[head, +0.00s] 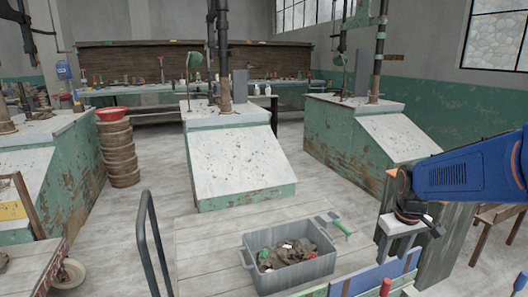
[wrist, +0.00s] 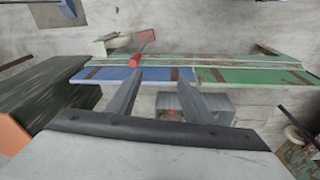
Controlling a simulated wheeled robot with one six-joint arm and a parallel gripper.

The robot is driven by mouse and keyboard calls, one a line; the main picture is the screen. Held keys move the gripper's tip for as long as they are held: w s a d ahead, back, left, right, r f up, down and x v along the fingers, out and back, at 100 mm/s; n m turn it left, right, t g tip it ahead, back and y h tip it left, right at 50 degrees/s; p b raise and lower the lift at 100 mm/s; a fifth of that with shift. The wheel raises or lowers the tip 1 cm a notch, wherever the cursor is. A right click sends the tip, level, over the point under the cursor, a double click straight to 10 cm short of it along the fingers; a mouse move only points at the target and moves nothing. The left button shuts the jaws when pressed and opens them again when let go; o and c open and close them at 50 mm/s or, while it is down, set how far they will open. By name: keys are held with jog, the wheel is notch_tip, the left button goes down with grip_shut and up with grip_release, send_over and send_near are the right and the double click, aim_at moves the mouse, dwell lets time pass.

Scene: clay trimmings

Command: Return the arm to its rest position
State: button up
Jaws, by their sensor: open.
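My gripper (head: 394,262) is at the right of the head view, below my blue arm, with its fingers pointing down. In the wrist view its two fingers (wrist: 160,80) stand apart with nothing held between them. Below and beyond them is a blue and green painted ledge (wrist: 150,76), which also shows at the bottom of the head view (head: 372,278). A grey crate (head: 298,279) with brown clumps and a few small coloured things inside stands left of my gripper. Part of a grey container (wrist: 225,103) shows behind the right finger in the wrist view.
A green-handled tool (head: 342,228) lies beside the crate on the planked surface (head: 215,240). A red-handled tool (wrist: 143,45) lies across the ledge. Green machines with sloped white tops (head: 235,160) and a stack of brown rings (head: 118,155) stand farther back. Floor between machines is clear.

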jog(key=s+a+r+m+t, duration=0.1)
jog(key=s+a, duration=0.3)
jog(key=s, duration=0.6)
jog(key=s+a+r+m+t, duration=0.1)
jog(key=s+a+r+t, duration=0.1)
jog(key=s, duration=0.7)
jog(key=shift+s+a+r, duration=0.4)
jog(key=shift+a+r, duration=0.5)
jog(key=shift+a, duration=0.1)
